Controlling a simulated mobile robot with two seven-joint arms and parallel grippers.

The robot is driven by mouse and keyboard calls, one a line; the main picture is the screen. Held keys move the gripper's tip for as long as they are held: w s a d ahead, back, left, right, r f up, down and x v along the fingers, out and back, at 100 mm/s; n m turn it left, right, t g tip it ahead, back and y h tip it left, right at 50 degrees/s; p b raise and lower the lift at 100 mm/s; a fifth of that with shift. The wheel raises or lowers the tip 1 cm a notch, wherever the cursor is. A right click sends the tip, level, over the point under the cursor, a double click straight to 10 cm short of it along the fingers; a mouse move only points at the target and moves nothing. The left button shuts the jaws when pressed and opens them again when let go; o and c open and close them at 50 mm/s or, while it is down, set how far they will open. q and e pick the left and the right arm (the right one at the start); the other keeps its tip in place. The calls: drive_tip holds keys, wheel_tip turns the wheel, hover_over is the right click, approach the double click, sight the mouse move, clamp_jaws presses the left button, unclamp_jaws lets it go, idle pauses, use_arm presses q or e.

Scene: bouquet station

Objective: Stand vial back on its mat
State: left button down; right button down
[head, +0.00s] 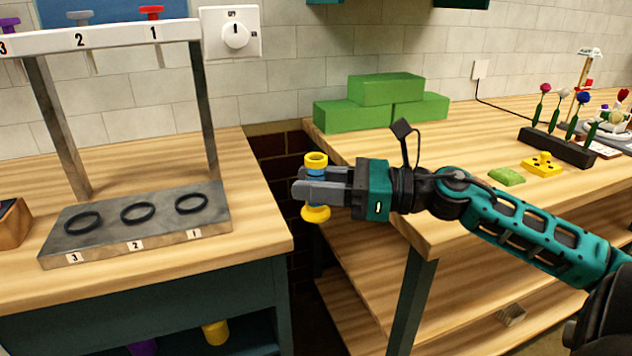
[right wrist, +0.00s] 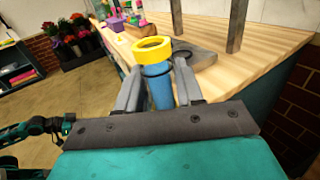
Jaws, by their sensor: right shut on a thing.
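The vial (head: 316,161) is a blue tube with a yellow ring at the top and a yellow foot. My right gripper (head: 312,189) is shut on its middle and holds it roughly upright in the air, over the gap between the two benches. In the right wrist view the vial (right wrist: 158,84) stands between the two grey fingers, its lower end hidden. A flat green pad (head: 507,176) lies on the right bench beside a yellow block with a knob (head: 543,165). I cannot tell which is the vial's mat.
A rack with numbered rings (head: 137,240) stands on the left bench, below a white dial box (head: 232,34). Green blocks (head: 386,90) are stacked at the back of the right bench. A dark flower holder (head: 556,147) stands farther right. The right bench's front middle is largely clear.

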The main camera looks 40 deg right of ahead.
drive_tip(key=shift+s+a+f+m+t+h, duration=0.15)
drive_tip(key=shift+s+f+m+t+h, duration=0.15)
drive_tip(key=shift+f, duration=0.1)
drive_tip(key=shift+s+a+f+m+t+h, duration=0.1)
drive_tip(key=shift+s+f+m+t+h, duration=0.1)
drive_tip(key=shift+f+h, duration=0.15)
drive_tip(key=a+f+m+t+h, duration=0.4)
drive_tip(key=a+f+m+h, duration=0.4)
drive_tip(key=f+h, duration=0.3)
drive_tip(key=shift+w+a+f, duration=0.25)
drive_tip(key=shift+a+f, duration=0.25)
drive_tip(key=shift+a, duration=0.3)
